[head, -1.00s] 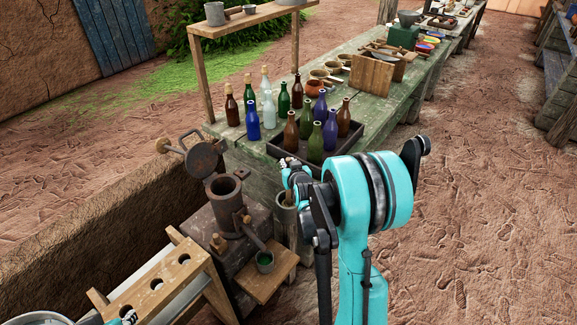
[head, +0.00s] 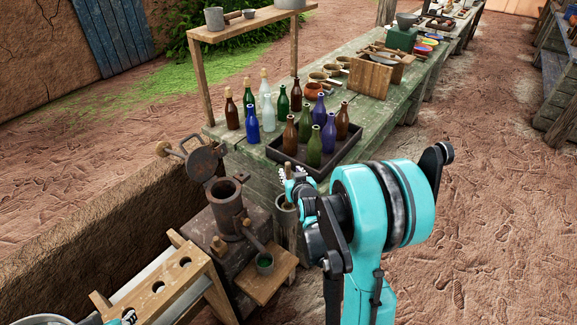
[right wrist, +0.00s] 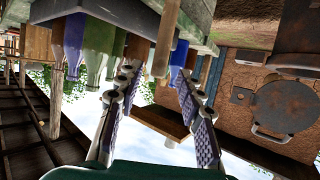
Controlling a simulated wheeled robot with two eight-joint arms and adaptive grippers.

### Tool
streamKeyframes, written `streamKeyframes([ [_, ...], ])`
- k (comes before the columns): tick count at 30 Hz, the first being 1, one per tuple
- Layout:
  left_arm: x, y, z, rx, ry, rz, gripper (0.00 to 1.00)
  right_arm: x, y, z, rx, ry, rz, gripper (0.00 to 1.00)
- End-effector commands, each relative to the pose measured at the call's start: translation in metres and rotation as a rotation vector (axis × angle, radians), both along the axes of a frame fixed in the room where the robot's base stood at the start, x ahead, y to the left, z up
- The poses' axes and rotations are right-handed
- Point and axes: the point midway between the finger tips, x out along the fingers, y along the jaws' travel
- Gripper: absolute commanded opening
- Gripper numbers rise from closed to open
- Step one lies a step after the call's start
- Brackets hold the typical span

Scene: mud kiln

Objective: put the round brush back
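A wooden handle, which looks like that of the round brush (head: 289,190), stands upright in a grey cylindrical pot (head: 287,222) beside the bench. The brush head is hidden. In the right wrist view, which is upside down, the brush handle (right wrist: 166,40) shows near my open right gripper (right wrist: 158,72). The fingers are spread to either side of the handle's end, with visible gaps. In the head view my right gripper (head: 290,173) is small and partly hidden by its own arm. My left gripper (head: 128,317) only just shows at the bottom left; its fingers are unclear.
A dark tray (head: 275,153) of bottles stands on the green bench close behind the pot. A metal cylinder with a hinged lid (head: 203,163) is to the left. A small cup (head: 265,262) sits on a low wooden shelf. Open ground lies to the right.

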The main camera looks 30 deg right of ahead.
Motion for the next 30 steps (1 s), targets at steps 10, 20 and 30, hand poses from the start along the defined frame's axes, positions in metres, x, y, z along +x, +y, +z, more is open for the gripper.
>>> streamKeyframes([
  [10, 0.0, 0.0, 0.016, 0.0, 0.0, 0.0, 0.31, -0.049, 0.016, 0.022, 0.001, 0.0, 0.0, 0.37],
  [20, 0.0, 0.0, 0.016, 0.0, 0.0, 0.0, 0.31, -0.078, 0.083, 0.044, 0.048, 0.15, 0.107, 0.37],
  [30, 0.0, 0.0, 0.016, 0.0, 0.0, 0.0, 0.31, -0.183, 0.177, 0.059, 0.088, 0.443, 0.264, 0.37],
])
